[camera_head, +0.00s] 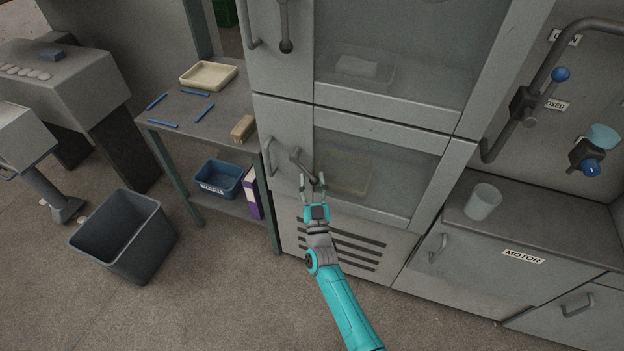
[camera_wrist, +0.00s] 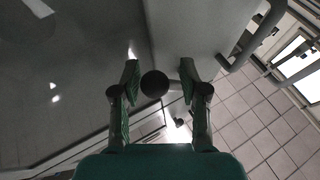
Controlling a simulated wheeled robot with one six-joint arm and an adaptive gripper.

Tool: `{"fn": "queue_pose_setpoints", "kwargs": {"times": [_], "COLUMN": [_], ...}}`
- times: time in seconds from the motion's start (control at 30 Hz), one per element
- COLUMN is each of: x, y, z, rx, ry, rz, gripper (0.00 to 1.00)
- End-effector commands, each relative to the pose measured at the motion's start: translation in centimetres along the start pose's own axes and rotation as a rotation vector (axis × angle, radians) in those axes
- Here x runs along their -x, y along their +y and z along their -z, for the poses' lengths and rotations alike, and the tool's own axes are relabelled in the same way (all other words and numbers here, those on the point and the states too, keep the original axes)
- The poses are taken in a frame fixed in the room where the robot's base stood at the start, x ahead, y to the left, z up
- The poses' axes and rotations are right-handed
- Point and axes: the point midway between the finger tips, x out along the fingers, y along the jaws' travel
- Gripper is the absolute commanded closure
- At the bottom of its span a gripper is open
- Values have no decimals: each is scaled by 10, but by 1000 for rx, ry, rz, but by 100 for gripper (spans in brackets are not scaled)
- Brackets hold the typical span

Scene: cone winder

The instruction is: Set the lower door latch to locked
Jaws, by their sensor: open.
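The lower door (camera_head: 427,170) is a grey framed door with a glass pane, and it looks closed. Its latch (camera_head: 301,160) is a dark lever slanting down to the right from its pivot. My gripper (camera_head: 313,180) is open at the latch's free end. In the wrist view, the dark round knob of the latch (camera_wrist: 155,83) lies between the two fingers of my gripper (camera_wrist: 158,75), with gaps on both sides. The knob is partly hidden by my gripper in the head view.
The lower door's pull handle (camera_head: 268,157) is just left of the latch. The upper door's latch (camera_head: 285,25) hangs downward. A shelf table (camera_head: 222,105) with a wooden block (camera_head: 243,128) stands at left. A grey bin (camera_head: 125,235) is on the floor; floor in front is clear.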

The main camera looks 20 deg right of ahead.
Motion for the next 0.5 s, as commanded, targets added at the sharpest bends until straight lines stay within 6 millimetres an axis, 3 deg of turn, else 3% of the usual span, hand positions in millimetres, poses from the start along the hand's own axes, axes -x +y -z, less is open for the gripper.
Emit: {"fn": "queue_pose_setpoints", "kwargs": {"times": [0.5], "x": [92], "y": [0], "z": [0], "rx": [-1], "ry": [0], "rz": [1], "gripper": [56]}}
